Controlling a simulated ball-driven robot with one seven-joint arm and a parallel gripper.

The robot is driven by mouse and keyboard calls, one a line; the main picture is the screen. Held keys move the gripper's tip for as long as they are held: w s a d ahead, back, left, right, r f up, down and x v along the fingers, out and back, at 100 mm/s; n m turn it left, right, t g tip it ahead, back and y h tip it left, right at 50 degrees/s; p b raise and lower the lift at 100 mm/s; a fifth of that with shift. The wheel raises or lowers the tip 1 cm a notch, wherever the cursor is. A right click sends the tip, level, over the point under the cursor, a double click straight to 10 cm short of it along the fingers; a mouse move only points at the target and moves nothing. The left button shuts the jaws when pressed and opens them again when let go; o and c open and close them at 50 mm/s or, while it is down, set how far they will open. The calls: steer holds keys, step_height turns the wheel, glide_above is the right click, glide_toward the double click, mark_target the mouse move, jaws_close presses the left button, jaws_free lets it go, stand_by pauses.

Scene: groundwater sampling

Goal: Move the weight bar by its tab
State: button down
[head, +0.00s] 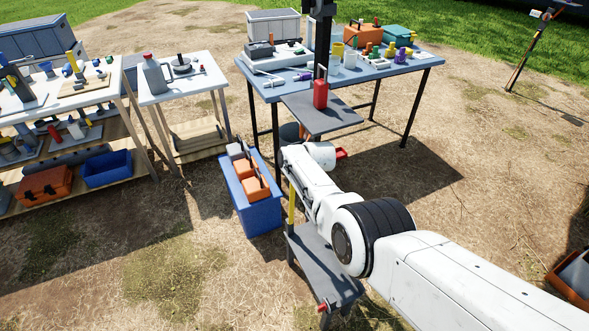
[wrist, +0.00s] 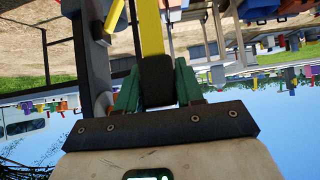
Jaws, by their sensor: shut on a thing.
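In the wrist view a yellow bar (wrist: 151,28) runs up from a dark block (wrist: 157,82), which looks like the tab of the weight bar. My gripper (wrist: 157,85) has its two green fingers on either side of this block and is shut on it. In the head view a short length of the yellow bar (head: 291,204) shows upright beside my white arm, above a low dark-topped stand. My arm hides the gripper and the tab there. Whether the bar's far end touches anything cannot be told.
A blue crate (head: 262,216) with orange and grey cases stands just left of my arm. The low stand (head: 330,266) is beneath it. A dark shelf (head: 340,117) with a red block (head: 320,93) stands beyond, before a loaded table (head: 415,62). Open ground lies front left.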

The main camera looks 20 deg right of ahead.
steer(key=shift+w+f+b, duration=0.15)
steer(key=shift+w+b, duration=0.05)
steer(key=shift+b, duration=0.1)
steer(key=c, duration=0.8)
jaws_free()
steer(key=shift+w, duration=0.1)
steer(key=shift+r, duration=0.25)
steer(key=p+v, duration=0.1)
steer(key=p, duration=0.2)
steer(key=shift+s+a+r, duration=0.1)
steer(key=shift+s+r, duration=0.1)
steer(key=shift+r, duration=0.15)
steer(key=shift+s+r+p, duration=0.45)
steer(key=shift+s+p, duration=0.15)
steer(key=shift+p, duration=0.45)
steer(key=p+v, duration=0.3)
steer(key=v, duration=0.4)
steer(key=shift+s, duration=0.3)
